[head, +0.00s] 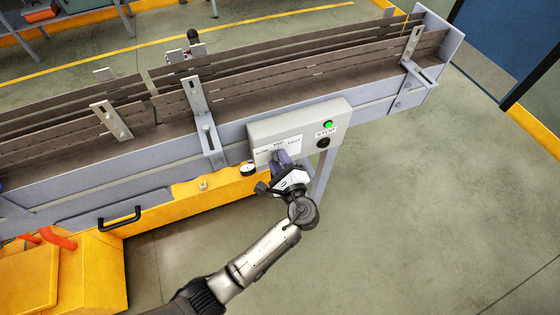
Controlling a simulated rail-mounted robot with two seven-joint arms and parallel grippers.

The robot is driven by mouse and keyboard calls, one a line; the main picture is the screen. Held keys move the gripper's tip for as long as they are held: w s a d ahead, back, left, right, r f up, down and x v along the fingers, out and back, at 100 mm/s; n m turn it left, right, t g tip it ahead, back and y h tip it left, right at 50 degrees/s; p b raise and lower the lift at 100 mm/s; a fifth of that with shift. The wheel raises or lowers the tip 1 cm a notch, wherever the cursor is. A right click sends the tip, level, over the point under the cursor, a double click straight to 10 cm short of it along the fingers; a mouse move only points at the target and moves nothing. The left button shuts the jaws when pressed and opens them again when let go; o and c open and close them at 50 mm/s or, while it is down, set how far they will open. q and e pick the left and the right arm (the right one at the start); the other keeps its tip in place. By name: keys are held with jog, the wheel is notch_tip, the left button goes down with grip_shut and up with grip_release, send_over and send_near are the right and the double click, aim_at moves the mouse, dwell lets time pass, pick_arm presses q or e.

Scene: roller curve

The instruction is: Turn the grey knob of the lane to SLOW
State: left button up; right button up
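The grey control box (340,112) is mounted on the near side of the conveyor lane. Its pale label plate carries small lettering that seems to read SLOW at the left, MID at the top and FAST at the right. My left gripper (281,160) is at the lower part of this plate, in front of the place below MID. The grey knob is mostly or wholly hidden behind the fingers, so I cannot tell where it points. I cannot tell whether the fingers are closed on it. My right gripper is not in view.
A lit green button (328,124), a STOP label and a black button (323,143) are right of the plate. A round gauge (248,169) is at the left. The lane (165,125) has metal guide brackets. Open floor (420,220) lies at the right.

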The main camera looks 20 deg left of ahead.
pick_arm(q)
jog(key=shift+o, duration=1)
jog(key=v, duration=1.4)
jog(key=shift+b, duration=0.3)
jog(key=shift+w, duration=0.1)
